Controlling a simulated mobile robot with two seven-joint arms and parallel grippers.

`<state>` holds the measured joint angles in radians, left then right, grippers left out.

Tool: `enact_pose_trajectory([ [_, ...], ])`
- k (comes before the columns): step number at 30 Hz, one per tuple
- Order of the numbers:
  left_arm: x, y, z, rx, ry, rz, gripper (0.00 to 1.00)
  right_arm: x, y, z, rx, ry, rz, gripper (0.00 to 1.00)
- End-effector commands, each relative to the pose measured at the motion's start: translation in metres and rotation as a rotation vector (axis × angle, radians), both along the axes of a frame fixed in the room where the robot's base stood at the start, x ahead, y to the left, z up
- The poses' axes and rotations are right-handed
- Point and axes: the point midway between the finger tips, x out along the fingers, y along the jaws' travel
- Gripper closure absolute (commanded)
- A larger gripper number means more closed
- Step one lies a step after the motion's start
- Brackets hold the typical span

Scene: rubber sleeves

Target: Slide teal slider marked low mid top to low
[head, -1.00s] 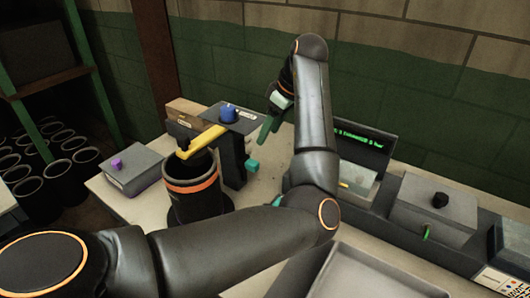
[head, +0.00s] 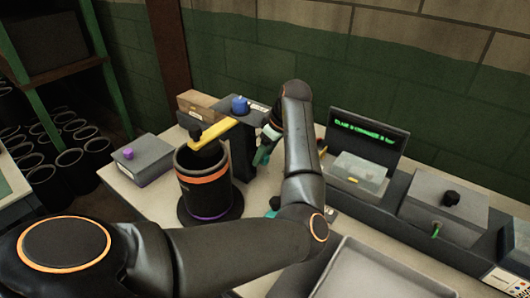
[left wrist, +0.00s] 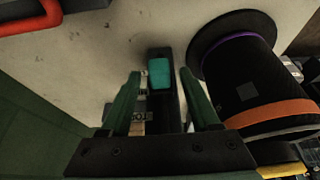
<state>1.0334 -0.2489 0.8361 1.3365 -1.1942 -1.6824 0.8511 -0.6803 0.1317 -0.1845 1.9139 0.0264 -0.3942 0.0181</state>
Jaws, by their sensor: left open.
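The teal slider (left wrist: 160,72) is a small block on the side of a dark upright post (head: 242,152). In the left wrist view it shows between the tips of my left gripper (left wrist: 160,80), whose green fingers stand open on either side. I cannot tell whether they touch it. A pale label strip (left wrist: 140,118) with lettering, hard to read, runs along the post next to the slider. In the head view my left gripper (head: 265,148) is at the post's right side, and slider and fingers are hard to tell apart there. Which mark the slider is at is unclear.
A black cylinder with an orange band (head: 203,180) stands left of the post under a yellow arm (head: 215,130). A grey box with a purple knob (head: 142,160) is further left. A lit green display (head: 365,140) and a grey box (head: 443,212) stand right.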

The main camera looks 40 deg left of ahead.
Motion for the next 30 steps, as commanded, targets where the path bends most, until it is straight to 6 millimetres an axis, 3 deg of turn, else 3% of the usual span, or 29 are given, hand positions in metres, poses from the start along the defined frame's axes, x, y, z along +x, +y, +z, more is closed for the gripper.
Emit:
enact_pose_trajectory([
  [3, 0.0, 0.0, 0.0001, 0.0, 0.0, 0.0, 0.39, 0.0004, 0.0, 0.0002, 0.0, -0.001, 0.0, 0.63],
  [19, -0.0001, -0.0003, 0.0005, -0.001, 0.001, 0.0, 0.98, 0.0009, -0.0001, 0.0004, 0.0, -0.002, -0.001, 0.63],
  [30, -0.0001, -0.0005, 0.0007, -0.001, 0.001, 0.0, 1.0, 0.0011, -0.0001, 0.0005, 0.0, -0.002, -0.001, 0.63],
])
